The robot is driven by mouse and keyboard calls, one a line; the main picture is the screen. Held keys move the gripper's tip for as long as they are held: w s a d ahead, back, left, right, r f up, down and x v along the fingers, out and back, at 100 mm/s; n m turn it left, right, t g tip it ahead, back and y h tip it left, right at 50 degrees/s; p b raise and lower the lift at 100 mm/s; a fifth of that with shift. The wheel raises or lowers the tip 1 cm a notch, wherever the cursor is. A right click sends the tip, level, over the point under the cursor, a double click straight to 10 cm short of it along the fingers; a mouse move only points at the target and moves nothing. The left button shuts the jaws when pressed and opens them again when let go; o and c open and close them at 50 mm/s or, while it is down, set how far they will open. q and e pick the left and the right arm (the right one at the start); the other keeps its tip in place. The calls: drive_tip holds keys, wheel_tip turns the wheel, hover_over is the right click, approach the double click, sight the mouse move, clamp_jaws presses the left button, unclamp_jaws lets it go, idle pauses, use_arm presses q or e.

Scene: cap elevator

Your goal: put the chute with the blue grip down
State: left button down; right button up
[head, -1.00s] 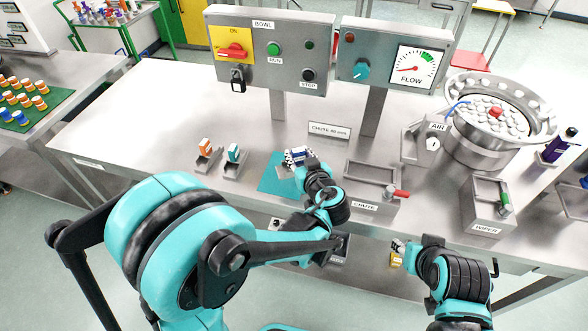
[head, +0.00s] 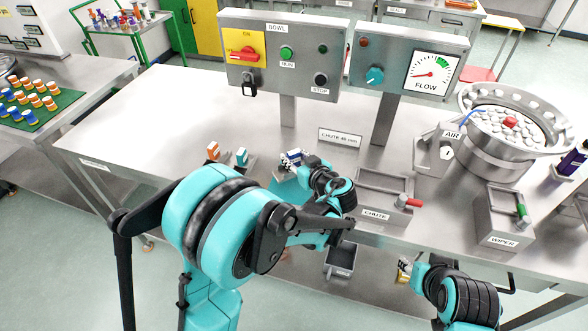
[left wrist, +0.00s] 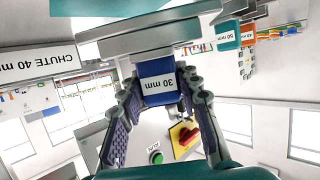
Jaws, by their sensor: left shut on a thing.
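My left gripper (head: 297,161) is shut on the blue grip (left wrist: 158,84) labelled "30 mm", which shows between the finger pads in the left wrist view. The grey metal chute (left wrist: 150,43) joined to this grip crosses the top of that view. I cannot tell whether the chute touches the table. My right gripper (head: 405,268) is low at the table's front edge, small and partly hidden, with something yellowish at it.
The grey station labelled "CHUTE" (head: 375,214), with a red handle, is to the right. Control panels (head: 290,60) stand behind. The bowl (head: 500,150) is at far right. The table's left part is clear.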

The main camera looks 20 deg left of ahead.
use_arm(q)
wheel_tip(320, 180, down, 4)
drive_tip(key=shift+f+b, duration=0.1)
drive_tip(key=shift+b, duration=0.85)
drive_tip(key=shift+r, duration=0.2)
drive_tip(key=shift+f, duration=0.1)
drive_tip(key=c, duration=1.4)
unclamp_jaws()
drive_tip(key=shift+f, duration=0.1)
drive_tip(key=shift+c, duration=0.2)
drive_tip(key=o, duration=0.4)
